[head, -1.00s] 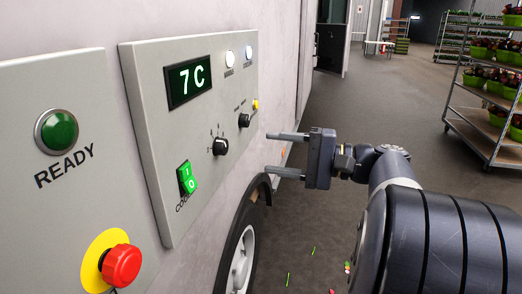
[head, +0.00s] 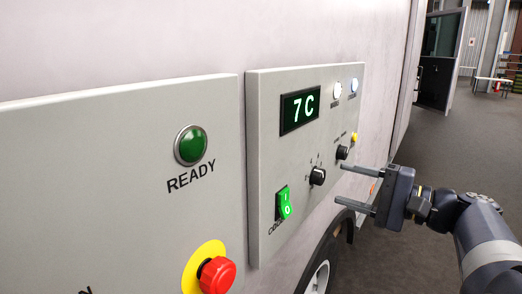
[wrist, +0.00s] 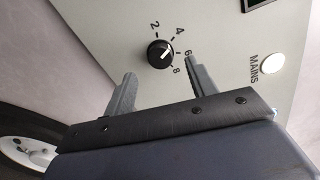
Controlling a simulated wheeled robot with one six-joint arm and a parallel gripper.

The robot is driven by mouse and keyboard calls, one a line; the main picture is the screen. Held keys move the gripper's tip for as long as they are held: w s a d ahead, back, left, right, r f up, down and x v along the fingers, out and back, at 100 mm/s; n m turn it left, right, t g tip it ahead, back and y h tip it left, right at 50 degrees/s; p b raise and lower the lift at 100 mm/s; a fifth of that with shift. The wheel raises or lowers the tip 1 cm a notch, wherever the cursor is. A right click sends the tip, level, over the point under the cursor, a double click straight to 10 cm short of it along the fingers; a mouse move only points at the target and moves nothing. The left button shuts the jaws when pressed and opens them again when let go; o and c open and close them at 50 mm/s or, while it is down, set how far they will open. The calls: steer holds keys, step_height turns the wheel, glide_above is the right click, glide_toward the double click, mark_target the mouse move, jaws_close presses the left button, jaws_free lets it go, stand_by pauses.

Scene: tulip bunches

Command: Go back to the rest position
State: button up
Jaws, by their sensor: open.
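My gripper (head: 357,188) is open and empty in the head view, its two fingers pointing left toward the cooling panel (head: 262,110). The fingertips are near the panel's lower right edge; whether they touch it I cannot tell. In the wrist view my gripper (wrist: 160,80) shows both fingers apart, with a black dial (wrist: 160,53) numbered 2 to 8 beyond them. In the head view the panel bears a display (head: 303,108) reading 7 C, a lit green rocker switch (head: 284,202) and two black knobs, the left knob (head: 317,176) and the right knob (head: 342,152).
A second panel (head: 90,150) at left has a green READY button (head: 190,146) and a red stop button (head: 217,274) on yellow. A vehicle wheel (head: 325,262) is below the cooling panel. Open grey floor (head: 450,140) lies at the right, with an open door (head: 438,60) behind.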

mark_target(323, 178)
steer(key=shift+x, duration=2.4)
steer(key=shift+d, duration=0.15)
